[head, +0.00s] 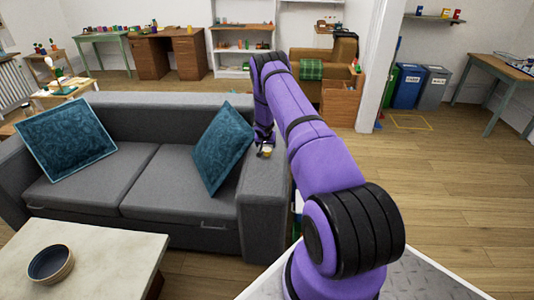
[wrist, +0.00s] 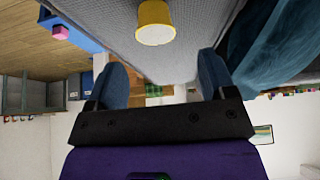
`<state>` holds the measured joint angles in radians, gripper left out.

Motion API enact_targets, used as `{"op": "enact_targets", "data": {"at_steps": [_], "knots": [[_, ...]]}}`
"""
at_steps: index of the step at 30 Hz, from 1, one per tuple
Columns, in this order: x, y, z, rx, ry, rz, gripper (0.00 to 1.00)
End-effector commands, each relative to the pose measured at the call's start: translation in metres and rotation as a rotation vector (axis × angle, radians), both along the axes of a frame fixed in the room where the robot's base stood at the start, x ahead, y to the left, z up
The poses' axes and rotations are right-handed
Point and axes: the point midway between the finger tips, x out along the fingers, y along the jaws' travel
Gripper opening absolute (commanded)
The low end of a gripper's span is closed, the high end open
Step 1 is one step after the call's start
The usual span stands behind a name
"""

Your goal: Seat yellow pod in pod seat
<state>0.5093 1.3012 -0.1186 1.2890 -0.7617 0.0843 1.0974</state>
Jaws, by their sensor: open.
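The yellow pod (head: 267,152) is a small cup-like piece on the right armrest of the grey sofa (head: 180,170). In the wrist view the yellow pod (wrist: 155,22) stands at the top of the picture on the grey fabric, beyond my fingertips. My gripper (head: 265,138) is just above the armrest by the pod. In the wrist view my gripper (wrist: 163,65) has its two blue fingers apart with nothing between them; the pod is apart from them. I cannot make out the pod seat in either view.
A teal cushion (head: 223,147) leans close to the armrest; it also shows in the wrist view (wrist: 270,45). A coffee table (head: 110,265) with a dark bowl (head: 50,264) stands in front. A pink block (wrist: 61,32) sits on a blue surface. Open floor lies right.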

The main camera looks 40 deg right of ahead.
Motion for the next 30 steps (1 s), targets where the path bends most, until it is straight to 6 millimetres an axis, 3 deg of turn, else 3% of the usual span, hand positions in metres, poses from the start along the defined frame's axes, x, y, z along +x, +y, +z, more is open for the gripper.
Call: {"op": "enact_targets", "data": {"at_steps": [5, 15, 26, 30], "knots": [[0.002, -0.003, -0.009, 0.001, 0.001, 0.000, 0.77], [0.008, -0.016, -0.047, 0.000, 0.000, 0.000, 0.77], [0.011, -0.019, -0.052, -0.001, -0.001, 0.000, 0.77], [0.011, -0.019, -0.052, -0.001, -0.001, 0.000, 0.47]]}}
